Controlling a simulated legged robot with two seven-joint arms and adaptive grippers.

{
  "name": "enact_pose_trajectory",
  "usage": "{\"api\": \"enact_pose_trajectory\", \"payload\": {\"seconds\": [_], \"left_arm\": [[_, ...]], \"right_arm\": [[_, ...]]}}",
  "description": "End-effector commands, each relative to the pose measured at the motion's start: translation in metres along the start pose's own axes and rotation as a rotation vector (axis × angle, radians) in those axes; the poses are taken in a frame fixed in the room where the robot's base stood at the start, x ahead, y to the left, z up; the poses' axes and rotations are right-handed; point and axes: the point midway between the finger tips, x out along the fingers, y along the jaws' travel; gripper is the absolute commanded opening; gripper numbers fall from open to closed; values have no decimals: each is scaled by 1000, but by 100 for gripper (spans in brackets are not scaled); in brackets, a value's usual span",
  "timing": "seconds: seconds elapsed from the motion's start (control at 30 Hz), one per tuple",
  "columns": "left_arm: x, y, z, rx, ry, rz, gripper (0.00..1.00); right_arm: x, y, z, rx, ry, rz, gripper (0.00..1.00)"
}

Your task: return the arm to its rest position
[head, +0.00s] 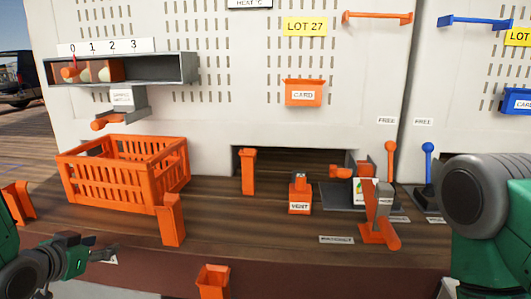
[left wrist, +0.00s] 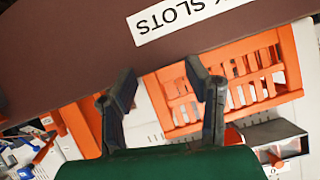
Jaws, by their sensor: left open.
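My left gripper (head: 96,254) is low at the left of the head view, in front of the bench edge and below the orange crate (head: 122,205). In the left wrist view its two dark fingers (left wrist: 162,84) are spread apart with nothing between them. The crate also shows in the left wrist view (left wrist: 180,112), beyond the fingers. The dark green and black link of my right arm (head: 487,205) fills the right side of the head view. My right gripper is out of the picture.
An orange bin (head: 213,282) hangs at the front edge. A grey tray (head: 150,69) is on the pegboard wall. A label reading SLOTS (left wrist: 180,20) lies near the left fingers.

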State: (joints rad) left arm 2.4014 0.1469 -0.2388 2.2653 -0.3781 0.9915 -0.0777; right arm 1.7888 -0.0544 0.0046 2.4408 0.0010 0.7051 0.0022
Motion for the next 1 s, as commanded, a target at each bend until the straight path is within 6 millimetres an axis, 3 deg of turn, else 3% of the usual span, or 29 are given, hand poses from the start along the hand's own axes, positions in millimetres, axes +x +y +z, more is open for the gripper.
{"api": "enact_pose_trajectory", "payload": {"seconds": [0.03,0.17,0.27,0.4,0.5,0.6,0.7,1.0], "left_arm": [[4,16,35,-13,-73,14,44],[0,54,116,-55,-263,40,44],[-14,86,185,-86,-429,58,44],[-50,130,274,-123,-665,78,44],[-83,155,325,-142,-814,86,44],[-111,172,359,-155,-927,89,44],[-132,183,379,-162,-999,90,44],[-142,188,387,-167,-1036,90,44]], "right_arm": [[5,0,0,0,0,0,0],[12,0,0,0,0,0,0],[19,0,1,0,0,0,0],[28,0,1,0,0,0,0],[33,0,2,0,0,0,0],[36,0,2,0,0,0,0],[38,0,2,0,0,0,0],[38,0,2,0,1,0,0]]}}
